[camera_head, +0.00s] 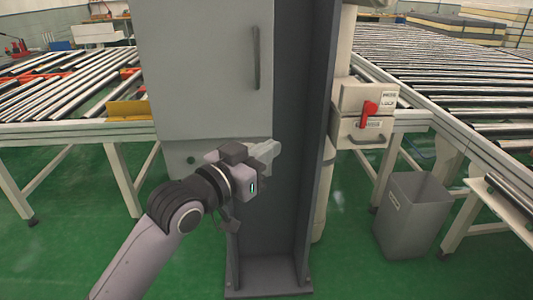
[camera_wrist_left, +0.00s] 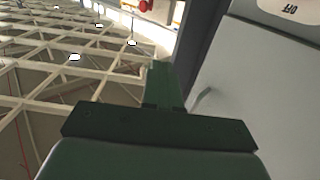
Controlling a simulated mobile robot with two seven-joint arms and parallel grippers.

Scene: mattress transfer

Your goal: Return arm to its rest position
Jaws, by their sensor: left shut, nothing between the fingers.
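My left arm comes in from the lower left in the head view. Its gripper (camera_head: 268,151) is shut and empty, raised in front of the lower part of a grey cabinet (camera_head: 205,70) and beside a dark upright column (camera_head: 297,120). I cannot tell whether it touches either. In the left wrist view the closed fingers (camera_wrist_left: 163,82) point up the picture, with the ceiling trusses to the left and a pale panel marked "OFF" (camera_wrist_left: 270,60) to the right. My right gripper is not in view.
A box with a red switch lever (camera_head: 369,108) is fixed right of the column. A grey bin (camera_head: 410,215) stands on the green floor below. Roller conveyors run at the left (camera_head: 60,90) and right (camera_head: 450,75). Floor in front of the left conveyor is clear.

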